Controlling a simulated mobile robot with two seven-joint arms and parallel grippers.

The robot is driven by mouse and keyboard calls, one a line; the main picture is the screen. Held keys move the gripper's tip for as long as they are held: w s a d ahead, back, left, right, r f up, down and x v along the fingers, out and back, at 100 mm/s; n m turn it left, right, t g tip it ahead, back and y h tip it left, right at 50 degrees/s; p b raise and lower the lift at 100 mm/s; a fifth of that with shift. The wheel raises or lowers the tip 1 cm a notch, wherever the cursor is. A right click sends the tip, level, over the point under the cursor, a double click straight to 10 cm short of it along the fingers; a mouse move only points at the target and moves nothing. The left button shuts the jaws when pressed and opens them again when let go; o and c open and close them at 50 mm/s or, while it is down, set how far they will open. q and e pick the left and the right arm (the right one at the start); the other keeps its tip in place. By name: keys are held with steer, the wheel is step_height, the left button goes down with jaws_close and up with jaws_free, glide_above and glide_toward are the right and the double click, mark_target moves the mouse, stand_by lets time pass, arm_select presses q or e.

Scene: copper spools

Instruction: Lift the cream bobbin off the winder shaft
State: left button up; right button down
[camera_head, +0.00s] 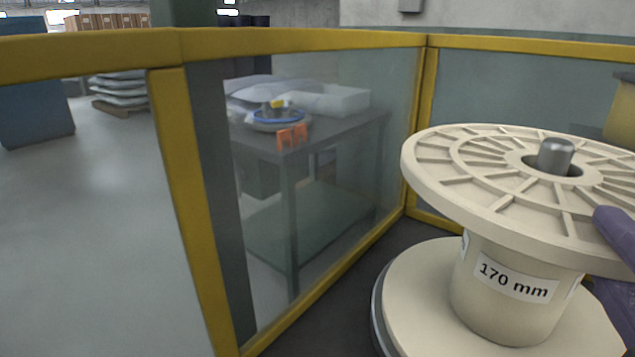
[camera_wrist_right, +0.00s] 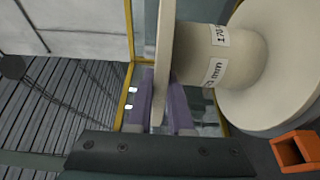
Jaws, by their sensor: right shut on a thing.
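The cream bobbin (camera_head: 500,300) stands upright at the right of the head view, with a ribbed upper flange and a "170 mm" label. The grey metal winder shaft (camera_head: 556,155) pokes up through its centre hole. The lower flange sits over a dark round base, and I cannot tell whether they touch. My right gripper (camera_head: 600,255) has purple fingers above and below the upper flange's right edge. The right wrist view shows the bobbin (camera_wrist_right: 245,65) sideways, its flange pinched between the fingers of the right gripper (camera_wrist_right: 160,80). My left gripper is in neither view.
A yellow-framed clear guard (camera_head: 300,38) runs around the left and back of the winder. Beyond it stands a grey table (camera_head: 340,125) with trays and orange items. An orange box-like part (camera_wrist_right: 297,150) shows at the wrist view's lower right.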

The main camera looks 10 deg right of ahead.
step_height(320, 180, up, 26)
steer(key=p, duration=2.4)
steer(key=shift+p, duration=0.3)
